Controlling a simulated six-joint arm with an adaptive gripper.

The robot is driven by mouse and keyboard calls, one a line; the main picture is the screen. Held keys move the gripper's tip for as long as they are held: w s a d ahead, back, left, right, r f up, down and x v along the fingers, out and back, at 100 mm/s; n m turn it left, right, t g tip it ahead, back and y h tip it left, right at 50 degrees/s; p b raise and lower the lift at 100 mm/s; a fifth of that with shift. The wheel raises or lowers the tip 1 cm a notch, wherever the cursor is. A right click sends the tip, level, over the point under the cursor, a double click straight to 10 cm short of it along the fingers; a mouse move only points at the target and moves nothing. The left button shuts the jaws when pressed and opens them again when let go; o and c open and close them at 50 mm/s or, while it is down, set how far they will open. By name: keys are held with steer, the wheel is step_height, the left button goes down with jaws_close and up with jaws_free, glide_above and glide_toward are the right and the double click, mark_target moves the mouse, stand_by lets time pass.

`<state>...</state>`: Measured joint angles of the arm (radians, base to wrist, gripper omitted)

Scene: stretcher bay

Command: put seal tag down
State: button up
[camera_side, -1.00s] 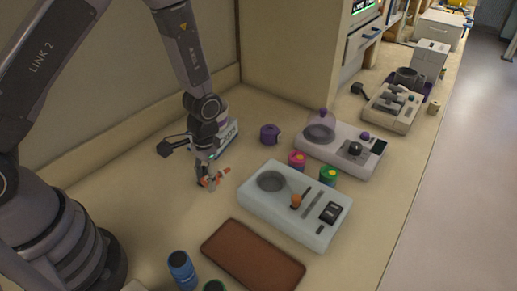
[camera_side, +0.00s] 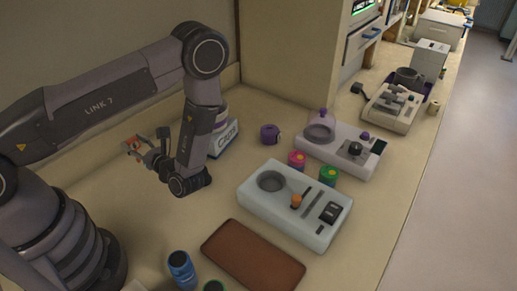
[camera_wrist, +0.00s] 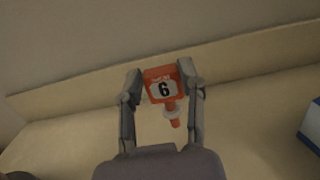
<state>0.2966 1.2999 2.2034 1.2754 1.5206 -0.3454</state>
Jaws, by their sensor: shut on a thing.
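The seal tag (camera_wrist: 163,88) is orange with a white face marked 6, and a stem with a pale collar hangs from it. In the wrist view it sits between the two fingertips of my gripper (camera_wrist: 162,80), which is shut on it. In the side view my gripper (camera_side: 133,147) is at the left, turned toward the back wall, and the orange tag shows small and partly hidden at its tips. The tag appears held above the counter, apart from it.
A white-and-blue box (camera_side: 224,138) stands behind my wrist. A purple roll (camera_side: 270,134), pink pot (camera_side: 297,159), green pot (camera_side: 329,174), pale device (camera_side: 257,205), brown pad (camera_side: 240,262) and blue can (camera_side: 181,268) are around. The counter (camera_side: 165,220) left of the pad is clear.

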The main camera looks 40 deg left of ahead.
mark_target(139, 160)
step_height(139, 160, down, 7)
steer(key=shift+r, duration=0.15)
stand_by(0.4)
steer(key=o, duration=0.9)
